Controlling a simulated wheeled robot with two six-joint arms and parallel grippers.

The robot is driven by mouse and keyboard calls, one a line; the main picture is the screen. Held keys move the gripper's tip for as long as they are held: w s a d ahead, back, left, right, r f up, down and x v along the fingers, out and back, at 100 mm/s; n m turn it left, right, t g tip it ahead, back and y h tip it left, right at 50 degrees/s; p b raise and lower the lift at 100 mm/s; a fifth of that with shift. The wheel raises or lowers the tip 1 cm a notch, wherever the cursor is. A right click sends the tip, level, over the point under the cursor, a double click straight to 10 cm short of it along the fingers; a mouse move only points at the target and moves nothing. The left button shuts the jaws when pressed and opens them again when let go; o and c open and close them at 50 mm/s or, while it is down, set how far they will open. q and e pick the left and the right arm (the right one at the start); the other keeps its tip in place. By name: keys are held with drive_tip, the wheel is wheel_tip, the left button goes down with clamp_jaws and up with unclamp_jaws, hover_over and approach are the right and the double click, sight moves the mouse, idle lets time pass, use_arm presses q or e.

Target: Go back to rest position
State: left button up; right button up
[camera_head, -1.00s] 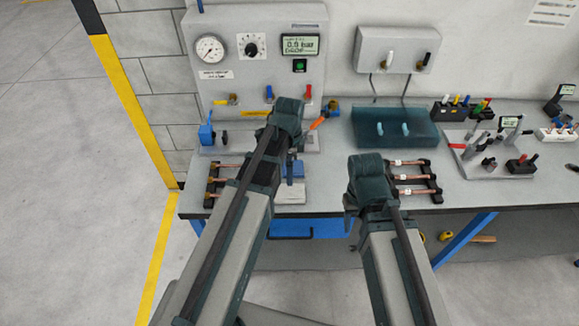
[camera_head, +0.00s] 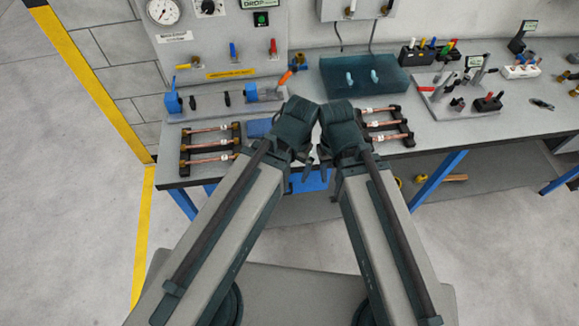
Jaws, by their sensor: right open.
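My left gripper (camera_head: 304,168) and right gripper (camera_head: 331,166) hang close together near the bench's front edge, below the dark wrists. The wrists almost touch. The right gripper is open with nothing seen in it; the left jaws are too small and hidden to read. Copper tubes (camera_head: 209,144) lie in a black rack (camera_head: 184,158) left of my wrists. More copper tubes (camera_head: 383,124) lie in a second rack (camera_head: 406,127) to the right, partly behind my right wrist. A blue clamp fixture (camera_head: 264,93) with an orange-handled part (camera_head: 288,75) stands behind my left wrist.
The grey bench (camera_head: 450,133) holds a teal translucent box (camera_head: 363,76), a toggle-clamp plate (camera_head: 457,100) and a black tool holder (camera_head: 431,53). A test panel (camera_head: 215,52) with a gauge stands behind. Open floor (camera_head: 80,190) lies to the left.

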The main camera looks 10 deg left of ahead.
wheel_tip(320, 180, down, 5)
drive_tip(key=b, duration=0.5)
drive_tip(key=shift+f, duration=0.2)
idle(0.8)
